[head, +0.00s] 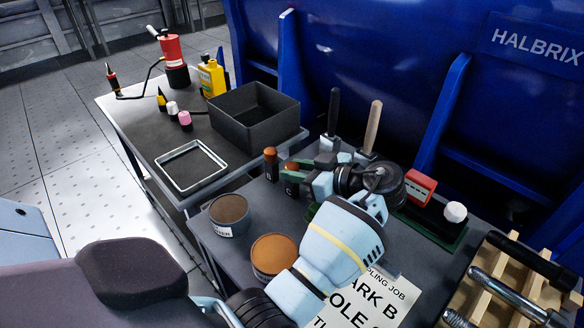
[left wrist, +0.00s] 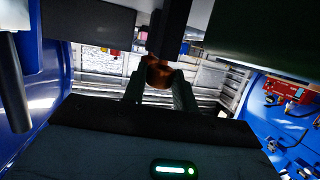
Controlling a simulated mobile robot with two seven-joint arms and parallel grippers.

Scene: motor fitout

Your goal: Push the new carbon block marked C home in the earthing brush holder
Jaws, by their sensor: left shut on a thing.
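My left gripper (head: 302,176) reaches over the far part of the near bench, its wrist bent to the left. Its fingers are shut on a copper-brown piece (left wrist: 158,72), which also shows as an orange-brown top (head: 291,166) in the head view. In the left wrist view this piece meets the lower end of a dark upright part (left wrist: 170,30); I cannot tell whether it is inside it. A similar brown-topped dark piece (head: 270,158) stands just left of the fingers. My right gripper is not in view.
Two round tins (head: 229,212) (head: 273,254) and a printed job card (head: 372,300) lie nearer on the bench. Upright handled tools (head: 333,115) stand behind my wrist. A red block (head: 420,186) is to its right, and a wooden rack (head: 492,300) holds metal bars. A blue wall rises behind.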

